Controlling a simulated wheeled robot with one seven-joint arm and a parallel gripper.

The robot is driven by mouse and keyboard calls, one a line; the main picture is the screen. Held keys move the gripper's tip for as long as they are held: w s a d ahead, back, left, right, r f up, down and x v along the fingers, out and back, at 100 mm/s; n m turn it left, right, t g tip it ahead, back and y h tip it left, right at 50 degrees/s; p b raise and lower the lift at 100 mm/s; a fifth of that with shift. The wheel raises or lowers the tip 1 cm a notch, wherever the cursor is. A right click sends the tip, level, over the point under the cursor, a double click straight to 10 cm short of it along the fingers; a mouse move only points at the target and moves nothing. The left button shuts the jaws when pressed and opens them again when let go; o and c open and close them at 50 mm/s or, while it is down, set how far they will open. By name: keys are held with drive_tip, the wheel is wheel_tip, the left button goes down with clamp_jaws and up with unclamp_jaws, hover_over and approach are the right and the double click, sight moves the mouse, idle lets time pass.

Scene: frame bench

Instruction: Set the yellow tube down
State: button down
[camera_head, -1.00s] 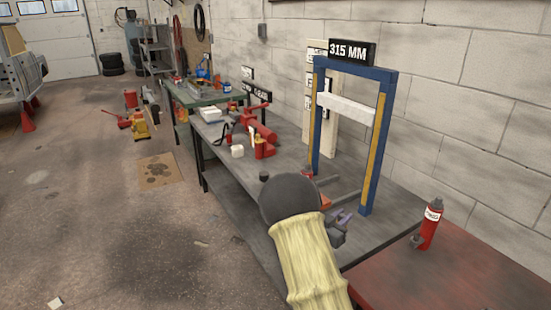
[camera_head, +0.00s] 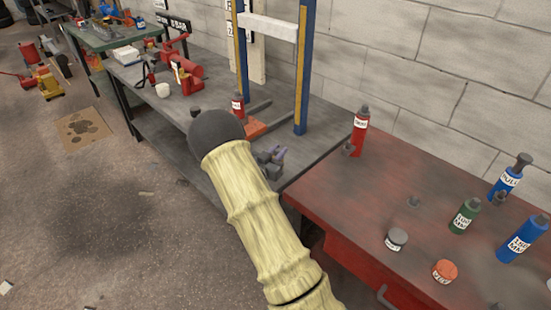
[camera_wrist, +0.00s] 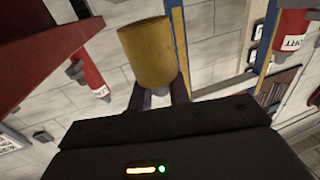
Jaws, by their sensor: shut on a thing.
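The yellow tube (camera_wrist: 150,55) is a short, worn yellow cylinder in the wrist view. My gripper (camera_wrist: 159,95) is shut on it, with a dark purple finger on each side of its end. The wrist view looks turned over, with printed labels upside down. In the head view, part of my gripper (camera_head: 277,155) shows just beyond my sleeved arm, in front of the grey bench. I cannot make out the tube there. What lies right under the tube is not clear.
A red bench (camera_head: 350,195) at the right carries a red bottle (camera_head: 360,130), blue bottles (camera_head: 522,238), a green bottle (camera_head: 465,215) and low cans. A blue and yellow frame (camera_head: 304,75) stands on the grey bench (camera_head: 215,95). The red bench's near left part is clear.

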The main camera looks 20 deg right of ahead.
drive_tip(key=shift+f, duration=1.8)
drive_tip(key=shift+f+b, duration=0.15)
drive_tip(key=shift+b, duration=0.15)
drive_tip(key=c, duration=1.3)
unclamp_jaws()
drive_tip(key=v, duration=1.2)
drive_tip(key=shift+s, duration=0.1)
